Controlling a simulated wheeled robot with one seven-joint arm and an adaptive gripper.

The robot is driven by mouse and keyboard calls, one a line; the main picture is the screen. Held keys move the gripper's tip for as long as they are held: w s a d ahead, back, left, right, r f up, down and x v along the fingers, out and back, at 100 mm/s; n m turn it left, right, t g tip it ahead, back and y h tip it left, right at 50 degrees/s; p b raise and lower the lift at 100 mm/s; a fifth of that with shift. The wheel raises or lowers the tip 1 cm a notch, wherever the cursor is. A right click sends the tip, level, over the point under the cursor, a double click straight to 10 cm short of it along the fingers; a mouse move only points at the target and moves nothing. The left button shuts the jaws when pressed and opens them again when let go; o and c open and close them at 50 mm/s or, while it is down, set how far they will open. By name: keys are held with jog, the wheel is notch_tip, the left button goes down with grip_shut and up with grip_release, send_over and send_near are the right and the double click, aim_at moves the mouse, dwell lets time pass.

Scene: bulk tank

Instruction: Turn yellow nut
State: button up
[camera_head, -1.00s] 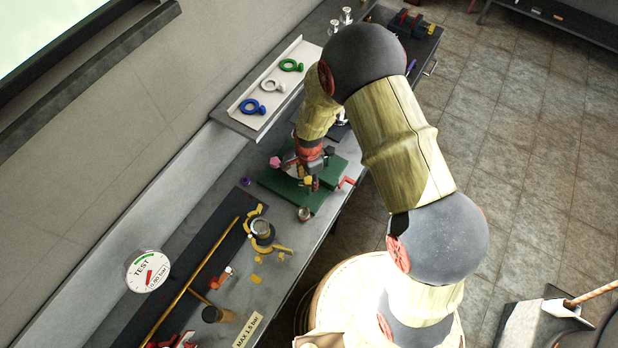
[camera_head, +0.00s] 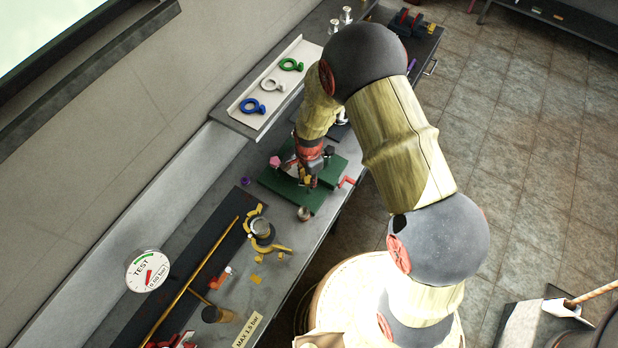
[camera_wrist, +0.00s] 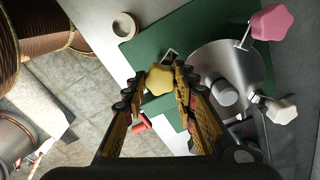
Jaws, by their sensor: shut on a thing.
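The yellow nut (camera_wrist: 160,79) shows in the wrist view between the two fingertips of my gripper (camera_wrist: 164,84). The fingers are shut on it. A pale metal disc (camera_wrist: 236,68) with a round central boss sits just right of the nut, above the green base plate (camera_wrist: 145,50). In the head view my gripper (camera_head: 308,179) points down at the green plate (camera_head: 275,184) on the bench, and it hides most of the nut there.
A pink knob (camera_wrist: 271,22) and a white knob (camera_wrist: 282,110) stand at the disc's edge. A red handle (camera_head: 347,181) is at the plate's right side. A small round cup (camera_head: 304,214) stands at its front corner. A yellow-handled fitting (camera_head: 262,230) is nearer on the bench.

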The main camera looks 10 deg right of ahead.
jog(key=shift+n, duration=0.3)
jog(key=n+b, duration=0.3)
jog(key=n, duration=0.1)
jog(key=shift+n, duration=0.4)
jog(key=n+b, duration=0.2)
jog(key=n, duration=0.3)
jog(key=shift+b, duration=0.3)
jog(key=n+b, duration=0.1)
jog(key=n, duration=0.4)
jog(key=shift+n+b, duration=0.9)
jog(key=shift+n, duration=1.5)
jog(key=o, duration=1.2)
jog(key=shift+c, duration=0.2)
